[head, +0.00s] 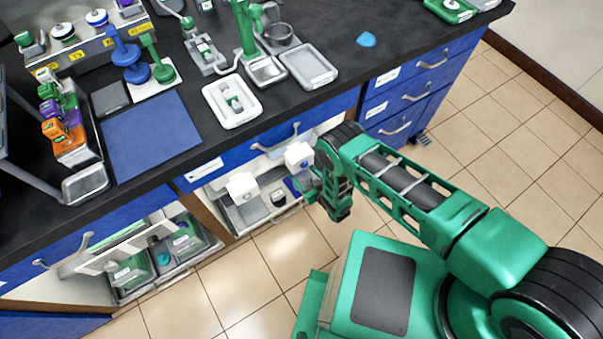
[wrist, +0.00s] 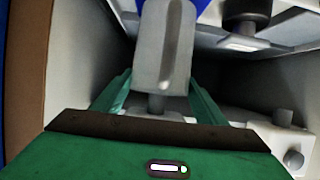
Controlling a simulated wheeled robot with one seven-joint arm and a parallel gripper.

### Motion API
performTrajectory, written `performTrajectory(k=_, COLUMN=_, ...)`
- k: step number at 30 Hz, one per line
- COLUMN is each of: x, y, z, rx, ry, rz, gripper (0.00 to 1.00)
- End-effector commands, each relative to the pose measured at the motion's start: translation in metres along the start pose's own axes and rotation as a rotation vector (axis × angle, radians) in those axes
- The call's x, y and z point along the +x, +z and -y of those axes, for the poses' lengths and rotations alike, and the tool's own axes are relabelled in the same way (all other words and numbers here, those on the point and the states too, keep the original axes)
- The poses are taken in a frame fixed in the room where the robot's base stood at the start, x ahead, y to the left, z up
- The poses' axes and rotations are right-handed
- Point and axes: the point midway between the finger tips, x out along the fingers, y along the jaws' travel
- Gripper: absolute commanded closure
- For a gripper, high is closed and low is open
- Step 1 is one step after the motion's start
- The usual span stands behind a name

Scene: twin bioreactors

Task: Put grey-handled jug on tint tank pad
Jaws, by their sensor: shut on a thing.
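My gripper (head: 308,188) is low in front of the open bay under the bench. In the wrist view its two green fingers (wrist: 160,100) close on a pale grey block (wrist: 162,45) with a darker upright stripe. This looks like the grey handle of the jug, but I cannot be sure. A blue patch (wrist: 208,10) shows behind the block, and a blue-purple patch (head: 291,187) shows beside my gripper in the head view. The jug's body is mostly hidden. I cannot make out the tint tank pad with certainty.
Two white units (head: 243,186) (head: 298,155) stand in the bay, with a dark round thing (head: 278,197) between them. A brown side panel (wrist: 25,70) is close on the left. A pale fixture (wrist: 282,135) lies at right. Tiled floor (head: 270,250) is clear.

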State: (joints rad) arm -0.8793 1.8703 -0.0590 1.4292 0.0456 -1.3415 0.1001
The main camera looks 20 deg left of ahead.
Motion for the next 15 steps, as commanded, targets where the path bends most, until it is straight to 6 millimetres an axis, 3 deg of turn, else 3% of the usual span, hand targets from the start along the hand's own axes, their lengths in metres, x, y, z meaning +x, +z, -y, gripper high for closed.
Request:
performTrajectory(k=4, x=0.022, y=-0.008, z=0.001, rx=-0.001, ry=-0.001, rz=-0.003, gripper=0.82)
performTrajectory(k=7, x=0.024, y=0.004, z=0.0, rx=-0.001, ry=-0.001, rz=0.0, gripper=0.82)
performTrajectory(k=15, x=0.025, y=0.005, z=0.0, rx=0.0, ry=0.0, rz=-0.001, gripper=0.82)
